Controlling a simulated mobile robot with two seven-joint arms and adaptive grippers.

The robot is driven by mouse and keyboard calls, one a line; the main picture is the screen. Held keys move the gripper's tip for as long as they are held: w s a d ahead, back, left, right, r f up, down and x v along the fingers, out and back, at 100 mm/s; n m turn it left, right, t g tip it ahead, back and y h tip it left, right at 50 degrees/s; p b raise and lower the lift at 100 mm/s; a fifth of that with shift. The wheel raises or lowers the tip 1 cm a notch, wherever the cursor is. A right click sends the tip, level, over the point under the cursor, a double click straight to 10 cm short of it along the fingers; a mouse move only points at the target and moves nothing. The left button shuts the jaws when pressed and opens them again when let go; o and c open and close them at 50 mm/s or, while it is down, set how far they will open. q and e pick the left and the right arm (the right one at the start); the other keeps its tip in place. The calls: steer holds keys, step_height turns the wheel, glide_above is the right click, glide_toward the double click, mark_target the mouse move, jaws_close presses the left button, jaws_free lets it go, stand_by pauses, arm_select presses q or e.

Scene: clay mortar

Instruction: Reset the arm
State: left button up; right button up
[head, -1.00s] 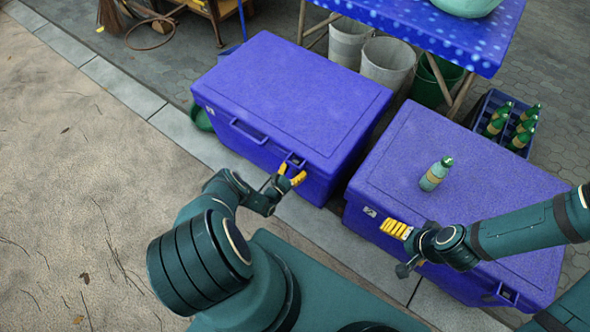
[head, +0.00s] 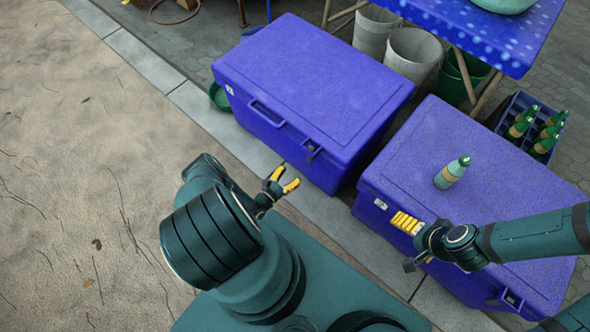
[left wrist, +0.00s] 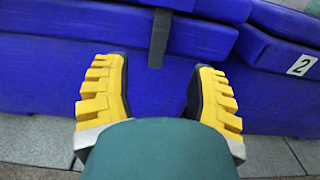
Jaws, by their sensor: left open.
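My left gripper (head: 284,180) is open and empty in front of the left blue cooler box (head: 315,75), apart from it in the head view. In the left wrist view its two yellow fingers (left wrist: 160,100) stand wide apart, with the blue box front (left wrist: 60,70) and a dark latch strap (left wrist: 158,38) beyond them. My right gripper (head: 406,224) is at the front of the right blue cooler box (head: 500,190). Its yellow fingers show side by side, and I cannot tell whether they are open or shut.
A crate (head: 506,115) with several green bottles is at the back right. Buckets (head: 412,55) stand under a blue-covered table (head: 480,30). Sandy ground (head: 80,150) at the left is clear.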

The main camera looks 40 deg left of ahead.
stand_by(0.6)
arm_select(q)
steer(key=d+r+m+g+h, duration=0.4)
steer(key=d+m+g+h, duration=0.25)
steer(key=d, duration=0.25)
steer(key=d+r+m+g+h, duration=0.5)
steer(key=d+m+g, duration=0.25)
steer(key=d, duration=0.25)
steer(key=s+d+r+m+y, duration=0.1)
steer(key=r+m+y, duration=0.2)
steer(key=r+m, duration=0.3)
steer(key=s+d+r+m+g+y, duration=0.1)
steer(key=s+r+m+y, duration=0.1)
steer(key=r+m, duration=0.5)
steer(key=s+d+r+m+g+y, duration=0.1)
steer(key=s+d+r+m+y, duration=0.1)
steer(key=r+m+y, duration=0.2)
step_height(320, 180, up, 3)
steer(key=m, duration=0.2)
steer(key=shift+s+m, duration=0.15)
steer(key=shift+m, duration=0.15)
steer(key=shift+r, duration=0.1)
